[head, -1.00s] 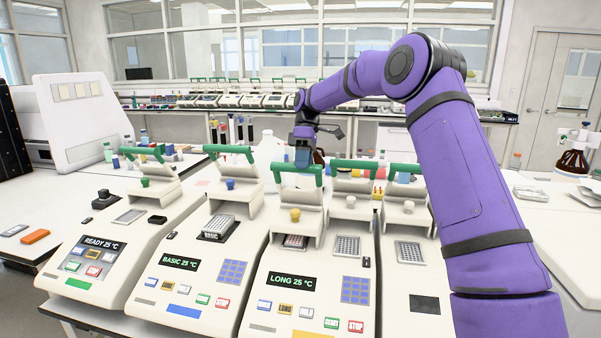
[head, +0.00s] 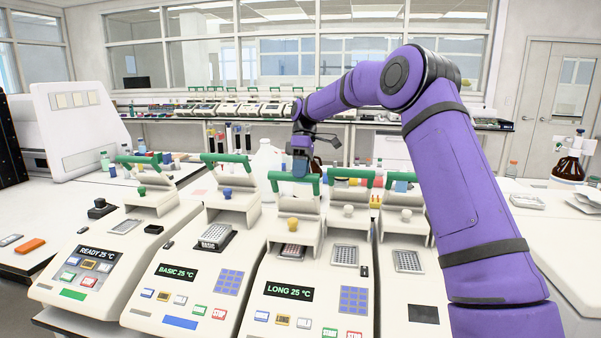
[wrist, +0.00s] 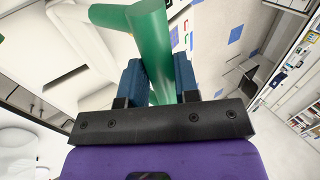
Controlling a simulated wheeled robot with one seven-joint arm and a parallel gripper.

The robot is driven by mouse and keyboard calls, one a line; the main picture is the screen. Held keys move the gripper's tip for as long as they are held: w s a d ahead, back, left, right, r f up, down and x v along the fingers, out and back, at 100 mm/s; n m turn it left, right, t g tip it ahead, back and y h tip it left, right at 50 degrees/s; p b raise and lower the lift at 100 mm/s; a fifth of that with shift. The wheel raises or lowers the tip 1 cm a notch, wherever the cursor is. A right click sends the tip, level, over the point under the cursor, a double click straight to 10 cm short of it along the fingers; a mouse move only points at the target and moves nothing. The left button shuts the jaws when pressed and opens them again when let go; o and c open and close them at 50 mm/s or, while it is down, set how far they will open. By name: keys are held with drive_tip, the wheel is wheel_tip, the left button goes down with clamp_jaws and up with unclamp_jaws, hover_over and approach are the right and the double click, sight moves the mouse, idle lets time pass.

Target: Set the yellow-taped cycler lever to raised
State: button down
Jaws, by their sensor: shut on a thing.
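The cycler with the LONG 25 °C display (head: 289,291) stands in the middle of the row and has a yellow knob (head: 292,224); I cannot make out tape on it. Its lid lever ends in a green bar handle (head: 281,181), and the lid stands up at the back of the body. My gripper (head: 300,166) is at this handle, coming from behind and above. In the wrist view my gripper (wrist: 160,72) has its two blue fingers on either side of the green handle (wrist: 148,28), shut on it. The finger tips are partly hidden behind the green bar.
Cyclers with READY (head: 98,252) and BASIC (head: 177,273) displays stand to the left, with green handles also up. Two more green-handled cyclers (head: 408,262) stand close on the right, partly behind my arm. Bottles (head: 267,160) stand behind the row.

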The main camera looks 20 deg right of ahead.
drive_tip(key=c, duration=0.8)
unclamp_jaws()
drive_tip(key=shift+c, duration=0.2)
drive_tip(key=v, duration=1)
drive_tip(key=shift+r, duration=0.4)
drive_tip(key=shift+w, duration=0.1)
drive_tip(key=shift+c, duration=0.3)
